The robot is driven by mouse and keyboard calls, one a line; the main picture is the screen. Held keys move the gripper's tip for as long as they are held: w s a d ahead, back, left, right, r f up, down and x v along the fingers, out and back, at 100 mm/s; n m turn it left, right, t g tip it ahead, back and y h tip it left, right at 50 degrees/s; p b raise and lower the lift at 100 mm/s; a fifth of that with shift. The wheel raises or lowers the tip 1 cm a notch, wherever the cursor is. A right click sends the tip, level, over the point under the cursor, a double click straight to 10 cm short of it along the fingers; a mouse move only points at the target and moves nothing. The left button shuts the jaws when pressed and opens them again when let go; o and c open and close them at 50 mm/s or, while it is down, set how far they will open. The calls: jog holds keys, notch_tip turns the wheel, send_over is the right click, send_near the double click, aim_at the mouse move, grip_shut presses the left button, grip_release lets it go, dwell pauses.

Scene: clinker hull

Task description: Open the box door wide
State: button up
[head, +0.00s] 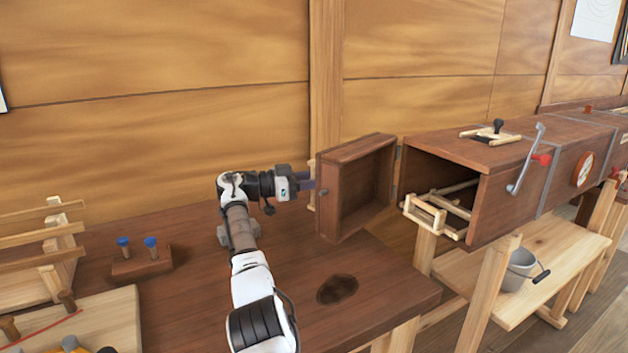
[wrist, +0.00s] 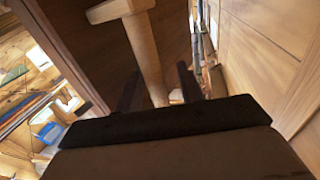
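The box (head: 500,195) is a long dark wooden case on a pale stand, its near end open. Its door (head: 358,190), a shallow dark wooden tray shape, is hinged at the box's left edge and stands swung far out to the left, its hollow inside showing.
A dark bench top (head: 210,300) lies under my arm, with a dark oval patch (head: 337,289). A peg block (head: 142,268) with blue tops and a pale rack (head: 45,250) stand at left. The plank wall (head: 160,120) is close behind. A bucket (head: 520,268) sits below the box.

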jog(key=shift+a, duration=0.1)
jog(key=p+v, duration=0.2)
jog(key=v, duration=1.1)
jog(key=shift+s+a+p, duration=0.2)
jog(key=shift+a+p, duration=0.05)
jog(key=shift+p, duration=0.1)
